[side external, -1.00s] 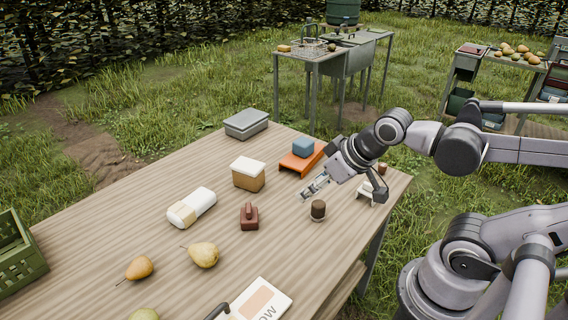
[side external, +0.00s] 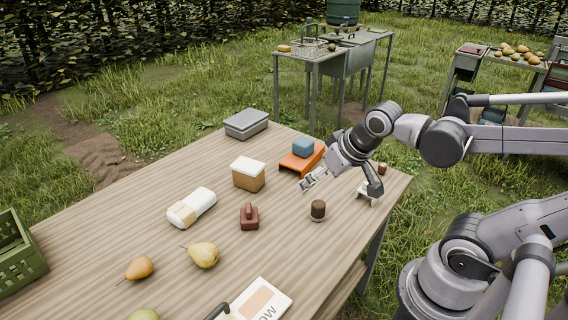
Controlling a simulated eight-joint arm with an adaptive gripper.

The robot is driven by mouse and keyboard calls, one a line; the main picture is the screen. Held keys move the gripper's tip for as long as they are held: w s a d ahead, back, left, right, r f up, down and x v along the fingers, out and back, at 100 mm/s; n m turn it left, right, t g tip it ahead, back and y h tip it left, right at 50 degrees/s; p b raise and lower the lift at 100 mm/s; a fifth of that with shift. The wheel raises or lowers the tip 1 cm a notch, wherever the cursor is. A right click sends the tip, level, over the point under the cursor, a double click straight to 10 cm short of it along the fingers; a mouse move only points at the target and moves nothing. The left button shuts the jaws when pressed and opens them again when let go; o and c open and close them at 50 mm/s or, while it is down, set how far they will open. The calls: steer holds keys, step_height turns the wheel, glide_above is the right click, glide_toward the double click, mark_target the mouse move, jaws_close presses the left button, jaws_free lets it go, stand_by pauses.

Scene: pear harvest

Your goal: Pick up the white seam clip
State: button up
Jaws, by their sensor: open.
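A small white piece (side external: 362,194), which looks like the white seam clip, stands on the wooden table near its right edge. Part of it is hidden behind my gripper's right, dark finger. My gripper (side external: 340,187) is open and empty, tilted down toward the table, with its fingers spread wide. The silver left finger points to the lower left, over the bare wood near the orange stand. The right finger overlaps the white piece in the picture; I cannot tell whether they touch.
A dark brown cylinder (side external: 318,208) stands just below the gripper in the picture. An orange stand (side external: 297,164) with a blue block (side external: 303,147) is behind it. A brown stamp-like object (side external: 249,217), a white-lidded box (side external: 248,174) and pears (side external: 204,255) lie to the left.

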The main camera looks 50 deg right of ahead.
steer(key=shift+s+d+f+m+g+h, duration=0.6)
steer(key=shift+d+f+m+g, duration=0.5)
steer(key=shift+d+f+m, duration=1.95)
steer(key=shift+s+d+f+m+g+h, duration=0.85)
steer(key=shift+d+m, duration=1.35)
steer(key=shift+d, duration=2.2)
steer(key=shift+s+d+f+m+g+h, duration=0.3)
steer(key=shift+d+f+m+g, duration=1.05)
steer(key=shift+d+f+m, duration=1.75)
steer(key=shift+w+d+f+n, duration=0.15)
steer(key=shift+d+f+n, duration=0.15)
steer(key=shift+d, duration=0.45)
steer(key=shift+w+d+f+n, duration=0.15)
steer(key=shift+d+f, duration=0.15)
steer(key=shift+d, duration=0.45)
steer(key=shift+x, duration=0.9)
steer(key=c, duration=1.1)
